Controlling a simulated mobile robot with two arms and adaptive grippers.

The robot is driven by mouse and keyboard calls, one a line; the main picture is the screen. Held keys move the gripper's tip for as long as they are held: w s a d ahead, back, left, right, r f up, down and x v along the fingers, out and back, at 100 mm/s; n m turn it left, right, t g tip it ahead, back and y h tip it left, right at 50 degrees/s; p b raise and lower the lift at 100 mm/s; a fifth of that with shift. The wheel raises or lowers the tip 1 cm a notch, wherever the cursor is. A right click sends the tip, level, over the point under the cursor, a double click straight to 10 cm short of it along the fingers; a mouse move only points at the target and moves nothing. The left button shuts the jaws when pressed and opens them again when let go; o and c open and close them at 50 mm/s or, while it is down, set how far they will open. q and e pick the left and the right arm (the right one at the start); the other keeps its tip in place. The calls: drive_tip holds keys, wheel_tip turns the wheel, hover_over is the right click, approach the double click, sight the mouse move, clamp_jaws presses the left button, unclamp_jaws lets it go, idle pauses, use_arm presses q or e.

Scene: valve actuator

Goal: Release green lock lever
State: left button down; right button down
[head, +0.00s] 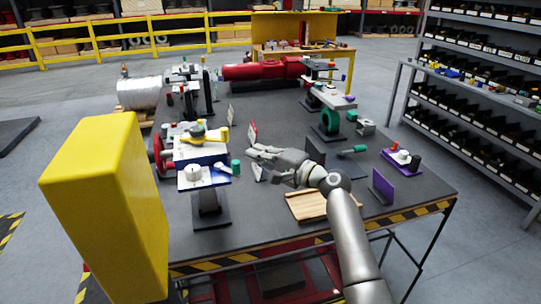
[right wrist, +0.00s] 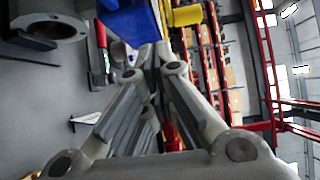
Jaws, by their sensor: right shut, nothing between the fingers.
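The valve actuator (head: 203,150) stands on a post at the table's left side, with a yellow top, a white body and a blue-edged plate. A small green part (head: 236,167) sits at its right edge; I cannot tell whether this is the lock lever. Another green-handled piece (head: 353,150) lies farther right on the table. My right gripper (head: 254,152) is shut and empty, just right of the actuator and apart from the green part. In the right wrist view its fingers (right wrist: 155,52) meet in front of a blue part (right wrist: 126,22) and a yellow part (right wrist: 184,15). My left gripper is out of view.
A large yellow block (head: 105,205) fills the left foreground. A wooden tray (head: 306,206), a purple plate (head: 382,186) and a purple-based fixture (head: 401,158) are on the right. A green ring valve (head: 330,122) stands behind. Bare tabletop (head: 260,215) lies in front.

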drive_tip(key=s+p, duration=0.1)
drive_tip(key=s+a, duration=0.1)
drive_tip(key=s+a+p, duration=0.1)
drive_tip(key=shift+s+p, duration=0.25)
drive_tip(key=shift+p, duration=0.1)
drive_tip(key=shift+d, duration=0.1)
